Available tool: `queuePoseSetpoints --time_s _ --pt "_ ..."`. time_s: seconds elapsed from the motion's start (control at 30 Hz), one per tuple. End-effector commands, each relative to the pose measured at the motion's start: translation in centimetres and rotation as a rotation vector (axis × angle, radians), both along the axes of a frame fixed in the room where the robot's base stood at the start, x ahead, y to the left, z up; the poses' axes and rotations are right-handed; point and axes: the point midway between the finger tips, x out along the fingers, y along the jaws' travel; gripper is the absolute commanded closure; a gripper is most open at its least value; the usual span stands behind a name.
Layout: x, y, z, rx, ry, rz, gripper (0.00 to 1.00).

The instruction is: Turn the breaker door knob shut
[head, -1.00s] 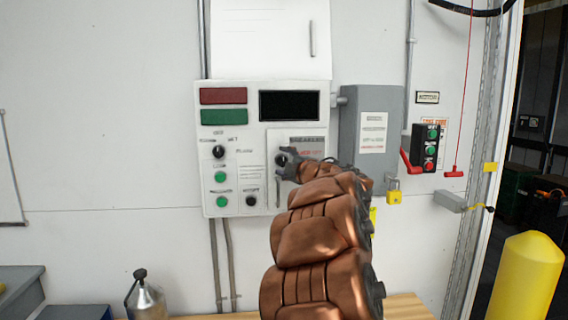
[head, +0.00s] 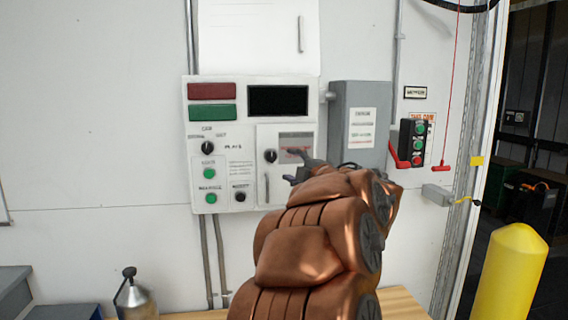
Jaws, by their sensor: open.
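The breaker door (head: 277,188) is a pale panel on the right part of the white control box, with a printed label near its top. Its black knob (head: 270,156) sits near the panel's upper left and is in plain view. The panel looks flush with the box. My gripper (head: 296,170) is just right of and below the knob, in front of the panel, apart from the knob in the picture. It is open and holds nothing that I can see. My copper-coloured arm hides the panel's lower right.
Other black knobs (head: 207,147) and green buttons (head: 210,174) are on the box's left half. A grey box (head: 359,130) is close on the right. A wooden bench (head: 400,303) with a metal can (head: 135,298) lies below. A yellow post (head: 515,272) stands at right.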

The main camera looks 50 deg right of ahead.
Motion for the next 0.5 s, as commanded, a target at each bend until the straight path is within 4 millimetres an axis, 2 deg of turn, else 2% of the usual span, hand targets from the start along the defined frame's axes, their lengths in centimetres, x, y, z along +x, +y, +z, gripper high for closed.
queuePoseSetpoints --time_s 0.2,0.5 --pt "-1.7 0.5 0.0 0.0 0.0 0.002 0.4" --pt "-1.9 0.6 0.0 0.0 0.0 0.002 0.4"
